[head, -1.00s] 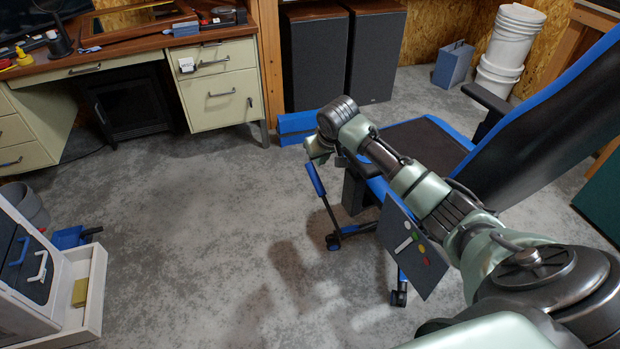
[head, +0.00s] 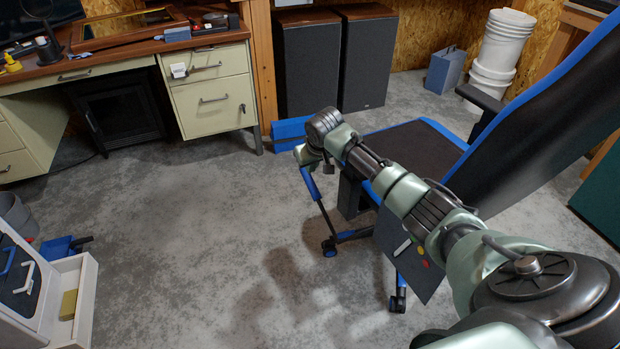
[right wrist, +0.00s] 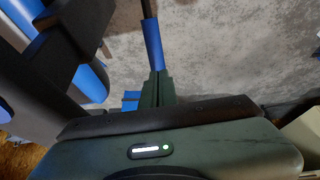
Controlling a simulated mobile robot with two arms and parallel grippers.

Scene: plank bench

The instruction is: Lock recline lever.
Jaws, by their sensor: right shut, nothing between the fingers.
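The blue and black chair (head: 425,148) stands right of centre with its backrest at right. A dark plate (head: 405,278) shows low at its near side, with a red dot, a yellowish dot and part of a white bar, perhaps the recline lever (head: 402,248). My right arm hides the plate's upper part. My right gripper (right wrist: 157,88) is shut and empty, left of the plate and apart from it. In the right wrist view, a blue sleeve on a thin dark rod (right wrist: 152,45) shows just beyond the fingers; I cannot tell what it belongs to. My left gripper is out of view.
A desk (head: 110,65) stands at the back left, with two dark speaker-like boxes (head: 365,60) beside it. White buckets (head: 500,48) stand at the back right. A white drawer unit (head: 40,290) is at the lower left. The middle floor is clear.

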